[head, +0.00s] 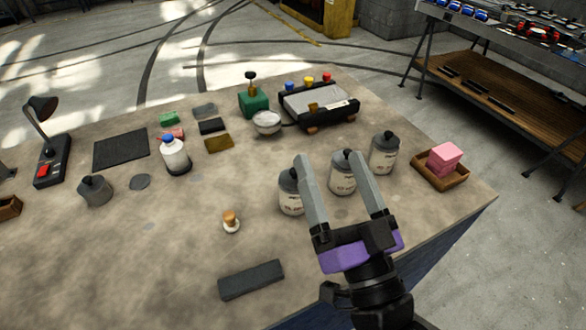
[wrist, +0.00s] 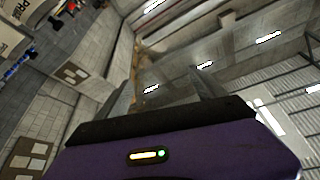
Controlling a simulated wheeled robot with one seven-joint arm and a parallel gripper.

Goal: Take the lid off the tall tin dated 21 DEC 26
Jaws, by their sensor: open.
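All three lids are on. My gripper (head: 334,166) is open, with its two grey fingers pointing up the picture, in front of the middle tin and partly covering the left one. The wrist view shows the open fingers (wrist: 162,90) with nothing between them, facing walls and roof.
A wooden tray (head: 458,181) with pink blocks (head: 444,157) is right of the tins. A dark bar (head: 251,280) and a small wooden-topped stamp (head: 231,221) lie at front left. A bowl (head: 267,122) and a machine (head: 320,108) stand behind.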

